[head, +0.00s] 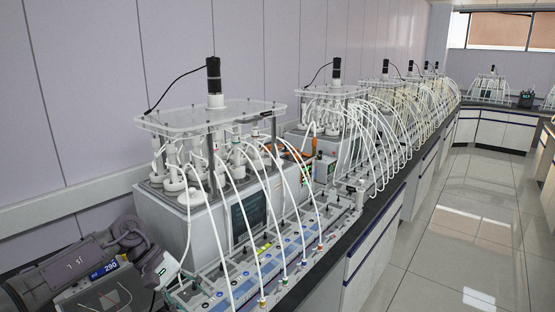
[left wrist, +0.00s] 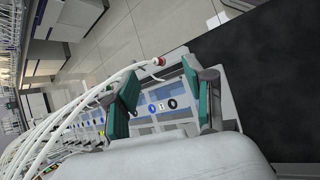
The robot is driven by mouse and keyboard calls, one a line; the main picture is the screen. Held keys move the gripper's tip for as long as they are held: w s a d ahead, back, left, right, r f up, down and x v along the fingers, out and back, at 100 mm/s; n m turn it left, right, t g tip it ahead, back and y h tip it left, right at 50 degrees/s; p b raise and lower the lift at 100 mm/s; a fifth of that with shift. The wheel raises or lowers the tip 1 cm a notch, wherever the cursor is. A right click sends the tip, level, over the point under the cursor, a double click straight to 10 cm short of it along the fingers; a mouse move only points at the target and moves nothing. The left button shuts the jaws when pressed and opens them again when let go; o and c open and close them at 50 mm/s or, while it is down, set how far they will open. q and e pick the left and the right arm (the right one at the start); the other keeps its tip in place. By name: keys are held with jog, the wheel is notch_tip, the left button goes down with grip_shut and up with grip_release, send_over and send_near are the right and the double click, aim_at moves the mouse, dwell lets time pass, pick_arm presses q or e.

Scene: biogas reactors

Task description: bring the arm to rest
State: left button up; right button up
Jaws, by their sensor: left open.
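My left arm comes in at the lower left of the head view, and its gripper (head: 168,275) is at the near end of the valve panel (head: 243,262). In the left wrist view my left gripper (left wrist: 163,98) has its two green-padded fingers spread apart, with nothing held between them. The panel (left wrist: 150,122) with its blue and black round marks shows behind and between the fingers. A white tube with a red end (left wrist: 157,62) passes beyond the fingers; whether it touches one I cannot tell. My right gripper is in neither view.
The nearest reactor unit (head: 185,225) stands beside my arm, with white tubes arching from its clear top plate (head: 212,115) to the panel. More reactors (head: 335,110) line the dark bench toward the back. The tiled floor (head: 460,235) at right is clear.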

pick_arm(q)
jog(key=s+d+r+n+t+h, duration=0.1)
jog(key=d+r+n+t+h, duration=0.2)
jog(key=d+n+t+h, duration=0.5)
jog(key=s+d+r+n+t+h, duration=0.1)
jog(key=d+r+n+t, duration=0.2)
jog(key=d+n, duration=0.9)
jog(key=s+a+f+n+t+y, duration=0.25)
jog(key=a+f+n+y, duration=0.45)
jog(key=n, duration=0.9)
jog(key=s+a+f+n+t+y, duration=0.1)
jog(key=s+a+f+n+y, duration=0.35)
jog(key=a+n+y, duration=0.75)
jog(key=s+a+f+n+g+h, duration=0.1)
jog(key=s+f+n+g, duration=0.2)
jog(key=s+n, duration=0.35)
jog(key=s+a+f+n+g, duration=0.1)
jog(key=s+f+n+g, duration=0.25)
jog(key=s, duration=0.55)
jog(key=s+a+f+n+g+h, duration=0.1)
jog(key=s+f+n+g, duration=0.25)
jog(key=s, duration=0.35)
notch_tip(320, 180, down, 27)
jog(key=s+g, duration=0.1)
jog(key=s, duration=0.1)
jog(key=s+a+f+g, duration=0.1)
jog(key=s+a+f, duration=0.1)
jog(key=s+f, duration=1.4)
jog(key=shift+a, duration=0.4)
